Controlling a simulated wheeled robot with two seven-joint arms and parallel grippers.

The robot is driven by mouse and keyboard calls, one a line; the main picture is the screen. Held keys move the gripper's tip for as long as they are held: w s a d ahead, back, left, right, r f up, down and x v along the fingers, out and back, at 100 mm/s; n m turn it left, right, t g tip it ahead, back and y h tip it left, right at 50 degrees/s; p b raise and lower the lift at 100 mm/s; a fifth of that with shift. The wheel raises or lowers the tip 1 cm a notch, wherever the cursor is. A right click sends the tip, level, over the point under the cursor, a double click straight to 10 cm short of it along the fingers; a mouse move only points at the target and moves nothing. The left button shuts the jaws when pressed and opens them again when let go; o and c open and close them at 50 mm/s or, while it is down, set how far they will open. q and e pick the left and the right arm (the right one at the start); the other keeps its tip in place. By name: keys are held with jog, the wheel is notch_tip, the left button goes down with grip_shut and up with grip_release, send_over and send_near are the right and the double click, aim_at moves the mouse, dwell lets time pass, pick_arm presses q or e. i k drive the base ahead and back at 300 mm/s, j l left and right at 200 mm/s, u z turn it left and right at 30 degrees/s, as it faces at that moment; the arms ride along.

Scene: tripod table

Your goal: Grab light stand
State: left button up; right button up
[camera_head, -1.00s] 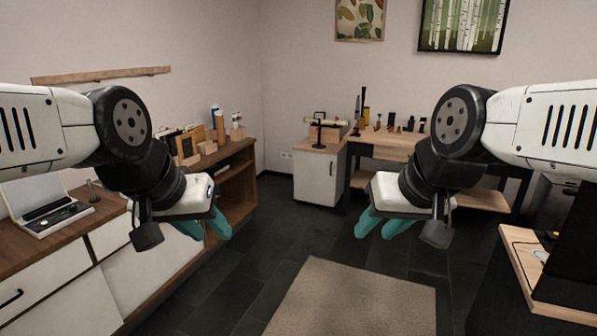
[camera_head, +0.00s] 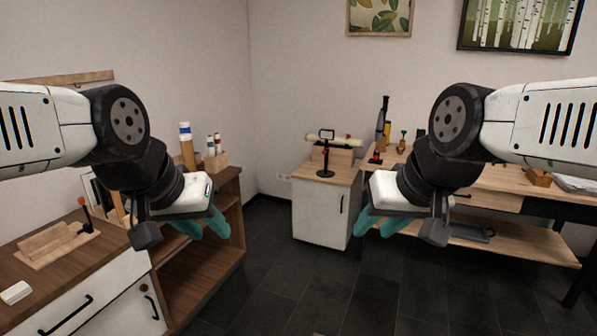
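A small black stand with a round base, a thin post and a rectangular framed head (camera_head: 326,153) stands upright on the wooden top of a white cabinet (camera_head: 320,212) in the far corner; it looks like the light stand. My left gripper (camera_head: 206,229) has teal fingers spread apart, with nothing between them, in front of the left shelf unit. My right gripper (camera_head: 376,224) also has its teal fingers apart and empty, in front of the cabinet's right side. Both grippers are well short of the stand, and neither touches it.
A long wooden workbench (camera_head: 510,180) with tools and a lower shelf is on the right. A brown-topped counter (camera_head: 60,270) with a wooden holder runs along the left, ending in an open shelf unit (camera_head: 200,275). Dark tiled floor (camera_head: 310,285) between them is clear.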

aim_at(325, 173)
jog(key=i, duration=2.35)
jog(key=i+z, duration=0.1)
jog(key=i, duration=0.5)
jog(key=i+j+z, duration=0.1)
jog(key=i, duration=0.45)
jog(key=i+j, duration=0.15)
jog(key=i, duration=0.4)
jog(key=l+z, duration=0.05)
